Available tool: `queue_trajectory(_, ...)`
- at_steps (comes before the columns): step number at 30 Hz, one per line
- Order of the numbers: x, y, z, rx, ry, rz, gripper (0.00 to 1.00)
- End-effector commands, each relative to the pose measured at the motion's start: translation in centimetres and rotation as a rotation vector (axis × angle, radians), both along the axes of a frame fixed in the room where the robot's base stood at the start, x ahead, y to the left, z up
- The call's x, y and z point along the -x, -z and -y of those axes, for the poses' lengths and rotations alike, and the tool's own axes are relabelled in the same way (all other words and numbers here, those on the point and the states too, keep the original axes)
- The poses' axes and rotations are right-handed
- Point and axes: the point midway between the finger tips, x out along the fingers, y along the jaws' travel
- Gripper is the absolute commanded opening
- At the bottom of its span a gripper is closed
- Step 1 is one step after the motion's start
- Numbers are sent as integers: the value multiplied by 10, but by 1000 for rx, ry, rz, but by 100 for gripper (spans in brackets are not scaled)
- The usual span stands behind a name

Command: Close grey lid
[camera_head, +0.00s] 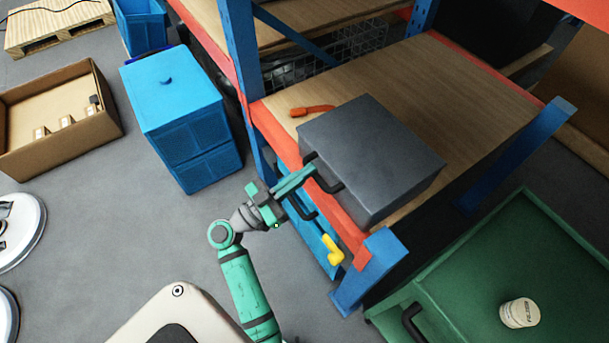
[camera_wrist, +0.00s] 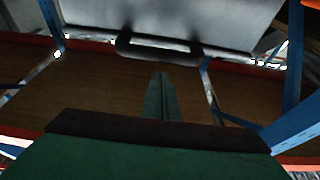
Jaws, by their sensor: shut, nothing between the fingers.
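A dark grey box with a flat grey lid (camera_head: 368,140) stands on the wooden shelf in the head view. The lid lies level over the box, and I cannot see a gap under it. A black handle (camera_head: 324,180) sticks out from the side facing me. My gripper (camera_head: 310,170) is shut and empty, its fingertips close to the handle; I cannot tell whether they touch it. In the wrist view, my shut fingers (camera_wrist: 160,98) point toward the black handle (camera_wrist: 158,47) on a pale grey panel (camera_wrist: 170,18).
The shelf (camera_head: 455,85) has orange beams and blue posts. A yellow item (camera_head: 333,250) is at the shelf's front.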

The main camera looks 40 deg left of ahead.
Motion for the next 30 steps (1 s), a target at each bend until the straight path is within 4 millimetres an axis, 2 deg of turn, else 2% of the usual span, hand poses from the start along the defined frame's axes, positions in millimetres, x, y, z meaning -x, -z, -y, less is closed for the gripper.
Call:
queue_trajectory(2,2,-18,0,-7,1,11,0)
queue_trajectory(3,11,-8,-3,0,-1,7,0)
queue_trajectory(6,27,2,-6,-2,5,9,0)
queue_trajectory(12,60,20,-17,-5,1,12,0)
queue_trajectory(16,76,28,-23,-5,-5,13,0)
queue_trajectory(22,85,33,-26,-7,-5,15,0)
queue_trajectory(30,84,36,-23,1,-2,4,0)
